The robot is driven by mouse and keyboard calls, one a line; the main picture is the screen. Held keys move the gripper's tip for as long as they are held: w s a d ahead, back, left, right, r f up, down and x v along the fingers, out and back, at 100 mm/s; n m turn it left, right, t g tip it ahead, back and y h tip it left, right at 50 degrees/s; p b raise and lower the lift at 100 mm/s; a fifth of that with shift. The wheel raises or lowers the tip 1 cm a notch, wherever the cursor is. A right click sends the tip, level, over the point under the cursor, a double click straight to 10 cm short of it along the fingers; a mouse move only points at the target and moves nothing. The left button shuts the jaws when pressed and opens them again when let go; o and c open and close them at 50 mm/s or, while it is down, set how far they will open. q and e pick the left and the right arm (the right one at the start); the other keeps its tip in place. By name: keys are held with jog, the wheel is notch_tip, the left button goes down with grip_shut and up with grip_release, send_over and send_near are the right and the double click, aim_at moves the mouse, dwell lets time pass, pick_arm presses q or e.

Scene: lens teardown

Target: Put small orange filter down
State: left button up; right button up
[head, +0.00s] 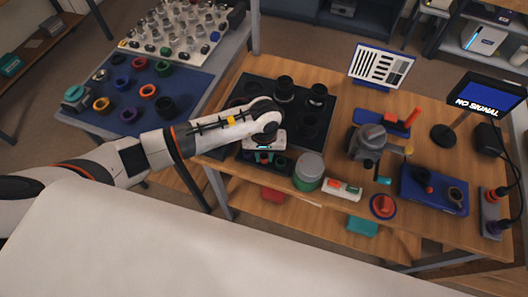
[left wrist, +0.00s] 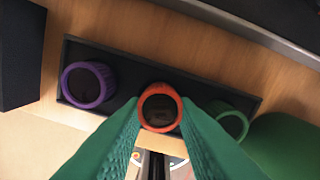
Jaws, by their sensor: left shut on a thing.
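The small orange filter (left wrist: 143,113) is a ring with a dark middle. My left gripper (left wrist: 158,115) is shut on it, with a green finger on each side. It is at the middle of a narrow black tray (left wrist: 117,62), between a purple ring (left wrist: 84,86) and a green ring (left wrist: 234,122). I cannot tell whether the orange filter touches the tray floor. In the head view my left gripper (head: 264,157) points down over the tray near the table's front edge, and it mostly hides the filter. My right gripper is not in view.
A grey and green cylinder (head: 308,170) stands close right of the narrow tray. A larger dark tray (head: 318,135) with black lens parts lies behind. A blue mat (head: 190,88) with coloured rings is at left.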

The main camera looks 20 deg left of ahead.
aim_at(264, 157)
pick_arm(q)
jog(key=shift+f, duration=0.1)
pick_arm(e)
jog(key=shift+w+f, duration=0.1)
pick_arm(q)
jog(key=shift+f, duration=0.15)
jog(key=o, duration=0.9)
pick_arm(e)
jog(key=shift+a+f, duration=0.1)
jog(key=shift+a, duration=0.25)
pick_arm(q)
jog(key=shift+r, duration=0.25)
jog(key=shift+r+b, duration=1.7)
jog(key=shift+r, duration=4.3)
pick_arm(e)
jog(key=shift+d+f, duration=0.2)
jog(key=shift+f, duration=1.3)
